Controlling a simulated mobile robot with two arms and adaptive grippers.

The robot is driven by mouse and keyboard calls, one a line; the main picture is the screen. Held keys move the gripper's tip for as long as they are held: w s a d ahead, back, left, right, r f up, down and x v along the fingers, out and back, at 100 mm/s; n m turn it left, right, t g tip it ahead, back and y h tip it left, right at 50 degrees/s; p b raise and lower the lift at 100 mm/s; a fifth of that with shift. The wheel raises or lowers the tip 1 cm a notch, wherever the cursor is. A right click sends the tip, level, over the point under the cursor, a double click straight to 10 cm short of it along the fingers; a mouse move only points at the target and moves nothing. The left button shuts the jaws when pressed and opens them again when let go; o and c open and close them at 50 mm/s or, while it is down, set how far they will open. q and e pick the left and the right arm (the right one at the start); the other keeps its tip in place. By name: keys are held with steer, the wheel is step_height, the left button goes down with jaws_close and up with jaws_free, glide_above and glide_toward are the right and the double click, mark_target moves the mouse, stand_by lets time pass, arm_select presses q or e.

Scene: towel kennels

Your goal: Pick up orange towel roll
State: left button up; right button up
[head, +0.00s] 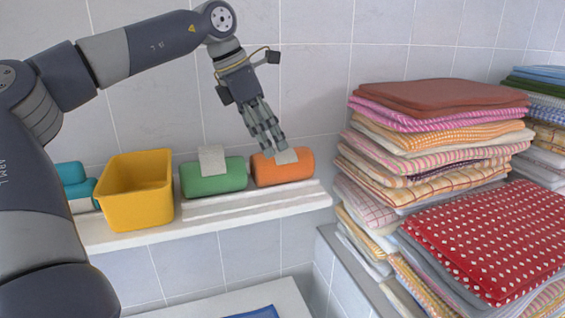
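The orange towel roll (297,167) lies on its side on a white wall shelf (242,208), at the shelf's right end. It has a pale band or label around its middle. My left gripper (272,150) comes down from above and its fingertips are at the roll's top left, overlapping it in the picture. I cannot tell whether they touch it. The fingers look close together from this angle and any gap between them is unclear. My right gripper is not in view.
A green towel roll (212,180) with a pale label lies left of the orange one. A yellow bin (137,193) and teal rolls (72,175) stand farther left. Tall stacks of folded towels (430,150) fill the right side. A tiled wall is behind the shelf.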

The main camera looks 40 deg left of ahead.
mark_target(279, 162)
arm_select(q)
steer(key=shift+w+d+f, duration=0.15)
steer(key=shift+w+f, duration=0.1)
steer(key=shift+f, duration=0.3)
steer(key=shift+w+f, duration=0.15)
steer(key=shift+f, duration=0.2)
steer(key=shift+p+x, duration=1.1)
steer(key=shift+p, duration=0.05)
steer(key=shift+w+p+x, duration=0.2)
steer(key=shift+p+x, duration=0.4)
steer(key=shift+x, duration=0.5)
steer(key=shift+w+f, duration=0.1)
steer(key=shift+f, duration=0.15)
steer(key=shift+w+f, duration=0.1)
steer(key=shift+f, duration=0.1)
steer(key=shift+d, duration=0.1)
steer(key=c, duration=1.2)
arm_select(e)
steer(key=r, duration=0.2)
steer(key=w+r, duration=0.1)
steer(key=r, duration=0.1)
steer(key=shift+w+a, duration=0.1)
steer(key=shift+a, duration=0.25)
